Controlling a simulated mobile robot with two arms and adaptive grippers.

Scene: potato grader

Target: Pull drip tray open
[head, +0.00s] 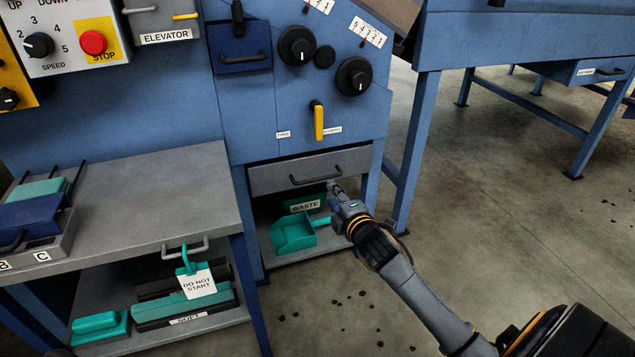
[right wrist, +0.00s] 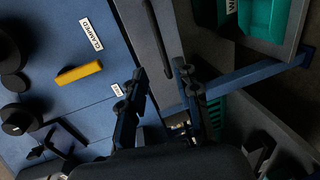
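The drip tray (head: 268,179) is a grey drawer front with a dark bar handle (head: 312,180), set under the blue panel of the machine. It looks shut in the head view. In the right wrist view, the grey front (right wrist: 130,22) and the handle (right wrist: 157,38) run down the picture. My right gripper (head: 334,186) is just below the right end of the handle. In the right wrist view, its two fingers (right wrist: 160,72) are apart, with the handle's lower end showing between them. I cannot tell whether they touch it. My left gripper is not in view.
A grey bench (head: 150,200) stands at the left. A yellow lever (head: 319,122) is above the tray. The floor (head: 480,200) at the right is mostly clear.

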